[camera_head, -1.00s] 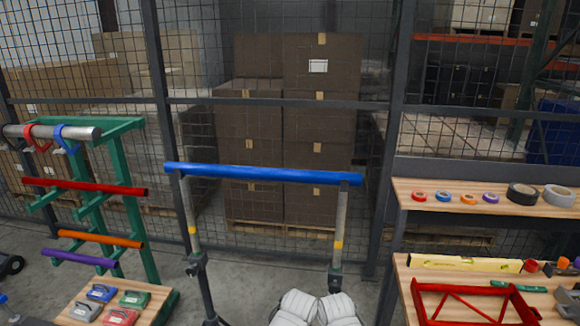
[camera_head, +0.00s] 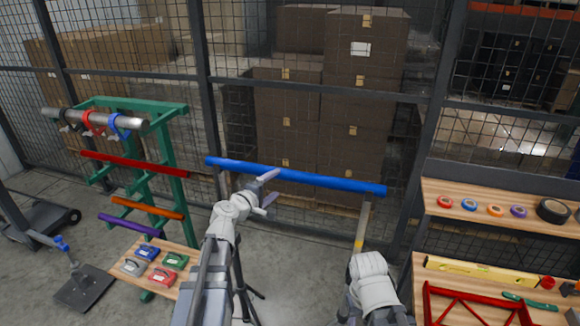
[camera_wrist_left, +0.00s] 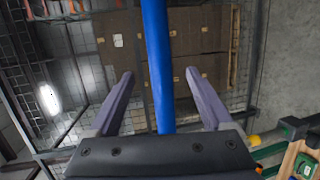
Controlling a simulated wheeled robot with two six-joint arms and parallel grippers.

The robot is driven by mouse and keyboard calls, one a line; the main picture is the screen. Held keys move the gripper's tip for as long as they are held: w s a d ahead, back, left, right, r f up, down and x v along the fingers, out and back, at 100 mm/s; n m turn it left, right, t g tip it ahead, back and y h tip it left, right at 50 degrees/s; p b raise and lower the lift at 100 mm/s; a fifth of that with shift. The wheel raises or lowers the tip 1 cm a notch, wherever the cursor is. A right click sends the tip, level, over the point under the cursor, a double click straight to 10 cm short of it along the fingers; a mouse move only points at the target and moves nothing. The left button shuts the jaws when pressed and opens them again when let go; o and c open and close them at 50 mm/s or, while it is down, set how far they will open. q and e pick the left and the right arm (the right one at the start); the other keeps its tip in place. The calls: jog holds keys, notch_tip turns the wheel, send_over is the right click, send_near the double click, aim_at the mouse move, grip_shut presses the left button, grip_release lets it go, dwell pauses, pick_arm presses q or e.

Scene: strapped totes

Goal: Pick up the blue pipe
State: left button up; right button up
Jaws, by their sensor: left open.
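The blue pipe (camera_head: 330,182) lies level across the tops of two upright stands, in front of the mesh fence. My left gripper (camera_head: 272,187) is open and reaches toward the left half of the pipe. In the left wrist view, the pipe (camera_wrist_left: 158,60) runs lengthwise between the two spread fingers of the gripper (camera_wrist_left: 160,74), with a gap on each side. I cannot tell how deep the pipe sits between them. My right arm shows at the bottom of the head view, but its gripper is out of view.
A green rack (camera_head: 168,150) at the left holds red, orange, purple and grey pipes. At the right, a wooden shelf (camera_head: 435,190) holds tape rolls, above a bench with a yellow level (camera_head: 470,266) and red frame.

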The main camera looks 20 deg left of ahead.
aim_at(286, 177)
pick_arm(q)
jog(key=shift+w+f+b, duration=0.1)
jog(key=shift+w+b, duration=0.25)
jog(key=shift+w, duration=0.9)
jog(key=shift+d+b+x, duration=0.2)
jog(key=shift+b+x, duration=0.1)
jog(key=shift+x, duration=1.1)
jog(key=shift+d+b+x, duration=0.2)
jog(key=shift+b+x, duration=0.1)
jog(key=shift+x, duration=1.1)
jog(key=shift+s+f, duration=0.1)
jog(key=shift+s, duration=0.15)
jog(key=shift+c, duration=0.6)
grip_shut()
